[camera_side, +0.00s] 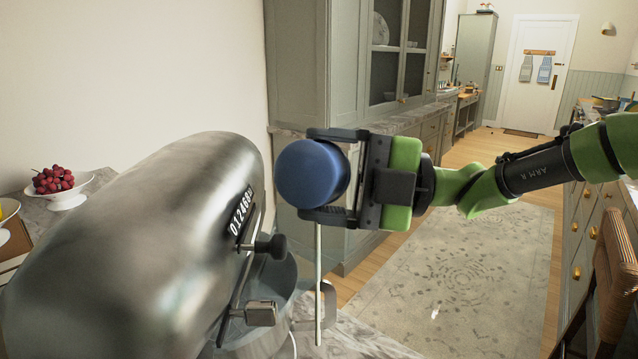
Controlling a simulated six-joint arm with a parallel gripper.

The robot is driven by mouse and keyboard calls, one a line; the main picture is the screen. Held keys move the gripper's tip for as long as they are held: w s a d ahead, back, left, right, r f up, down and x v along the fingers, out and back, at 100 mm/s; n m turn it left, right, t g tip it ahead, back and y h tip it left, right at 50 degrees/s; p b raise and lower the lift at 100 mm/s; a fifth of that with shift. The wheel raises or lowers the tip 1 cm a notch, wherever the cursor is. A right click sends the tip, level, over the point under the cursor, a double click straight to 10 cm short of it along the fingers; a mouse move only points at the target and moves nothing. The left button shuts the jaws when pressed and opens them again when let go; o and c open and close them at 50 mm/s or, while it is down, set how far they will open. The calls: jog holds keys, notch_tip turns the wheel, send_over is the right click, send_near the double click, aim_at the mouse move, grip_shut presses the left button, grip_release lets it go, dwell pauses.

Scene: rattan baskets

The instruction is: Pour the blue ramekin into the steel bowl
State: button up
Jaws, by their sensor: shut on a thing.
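The blue ramekin (311,174) is held between the two fingers of my gripper (322,175). It is turned on its side, with a smooth round blue face towards the camera; its opening and contents are hidden. The steel bowl (277,298) sits under the head of the stand mixer, below and left of the ramekin, and is largely hidden by the mixer. A thin pale vertical strip (318,265) runs from just under the gripper down past the bowl's right side. I cannot tell whether it is a stream or part of the mixer.
The big metal mixer head (140,240) fills the left, close to the ramekin. A white bowl of grapes (68,200) stands behind it. The counter (365,338) shows at the bottom. A woven chair (610,290) stands at right. Open floor with a rug lies beyond.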

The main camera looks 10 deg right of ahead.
jog(key=m, duration=0.1)
jog(key=m+t+y, duration=0.1)
jog(key=m, duration=0.1)
jog(key=w+m, duration=0.1)
jog(key=shift+d+r+m+t, duration=0.2)
jog(key=shift+d+m+t, duration=0.1)
jog(key=shift+d+m, duration=0.1)
jog(key=n+g, duration=0.1)
jog(key=n, duration=0.2)
jog(key=shift+a, duration=0.1)
jog(key=n, duration=0.1)
jog(key=n+h, duration=0.1)
jog(key=n, duration=0.1)
jog(key=n+g+h, duration=0.1)
jog(key=shift+s+f, duration=0.15)
jog(key=shift+f, duration=0.1)
jog(key=n, duration=0.1)
jog(key=n+h, duration=0.1)
jog(key=n, duration=0.1)
jog(key=shift+s+a, duration=0.3)
jog(key=shift+s, duration=0.1)
jog(key=n+h, duration=0.2)
jog(key=n, duration=0.1)
jog(key=shift+s+a+f+t, duration=0.15)
jog(key=shift+s+f+t, duration=0.05)
jog(key=shift+s+t, duration=0.1)
